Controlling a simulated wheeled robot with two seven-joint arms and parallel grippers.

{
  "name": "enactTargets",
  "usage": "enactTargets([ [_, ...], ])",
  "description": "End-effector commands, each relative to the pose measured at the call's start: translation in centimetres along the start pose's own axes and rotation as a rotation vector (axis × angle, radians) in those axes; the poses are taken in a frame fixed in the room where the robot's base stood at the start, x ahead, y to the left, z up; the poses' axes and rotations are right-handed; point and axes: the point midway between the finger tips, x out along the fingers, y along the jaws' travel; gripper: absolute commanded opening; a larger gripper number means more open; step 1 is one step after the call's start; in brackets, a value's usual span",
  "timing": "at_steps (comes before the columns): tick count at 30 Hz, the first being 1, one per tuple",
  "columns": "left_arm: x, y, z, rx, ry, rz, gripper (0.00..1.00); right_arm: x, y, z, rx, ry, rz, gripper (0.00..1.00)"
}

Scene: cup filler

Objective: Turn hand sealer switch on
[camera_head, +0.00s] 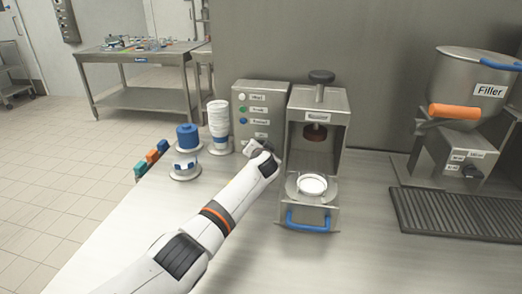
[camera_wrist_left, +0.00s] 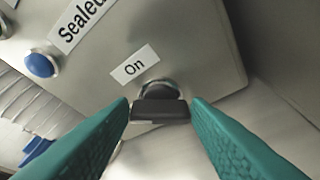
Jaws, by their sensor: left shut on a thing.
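The hand sealer's grey control box (camera_head: 280,118) stands on the table with labelled white, green and blue buttons. Its black switch (camera_wrist_left: 160,108) sits under the "On" label (camera_wrist_left: 135,67) in the left wrist view. My left gripper (camera_wrist_left: 160,103) has its teal fingers on both sides of the switch and is shut on it. In the head view, the wrist of my left gripper (camera_head: 262,150) hides the lower front of the box and the switch. The sealer (camera_head: 338,130) stands right of the box, with a white cup (camera_head: 312,184) in its holder. My right gripper is not in view.
A blue button (camera_wrist_left: 40,65) is up-left of the switch. The filler (camera_head: 465,85) and a dark grate (camera_head: 450,212) are at right.

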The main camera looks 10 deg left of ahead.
Motion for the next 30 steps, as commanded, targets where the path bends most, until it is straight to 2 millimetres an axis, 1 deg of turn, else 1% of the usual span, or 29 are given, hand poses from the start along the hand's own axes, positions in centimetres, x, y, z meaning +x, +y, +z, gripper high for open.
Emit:
enactTargets([
  [1,0.0,-0.1,-0.1,0.000,0.001,-0.001,0.47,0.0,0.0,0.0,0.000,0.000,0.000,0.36],
  [4,0.0,-0.1,-0.1,0.000,0.001,-0.001,0.63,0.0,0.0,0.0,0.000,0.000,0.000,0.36],
  [5,0.0,-0.1,-0.1,0.000,0.001,-0.001,0.65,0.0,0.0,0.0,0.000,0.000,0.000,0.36],
  [13,0.0,0.0,0.0,-0.001,0.000,-0.001,0.65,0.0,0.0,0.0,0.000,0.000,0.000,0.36],
  [17,-0.4,0.0,0.0,-0.002,0.000,-0.001,0.65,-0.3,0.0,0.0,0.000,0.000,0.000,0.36],
  [20,-1.2,0.0,0.1,-0.001,-0.001,-0.001,0.65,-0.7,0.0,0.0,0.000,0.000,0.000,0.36],
  [23,-2.4,0.0,0.1,-0.002,0.000,-0.001,0.65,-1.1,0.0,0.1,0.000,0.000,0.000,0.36],
  [30,-5.9,0.0,0.0,-0.002,-0.001,-0.002,0.65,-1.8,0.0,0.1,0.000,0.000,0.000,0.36],
])
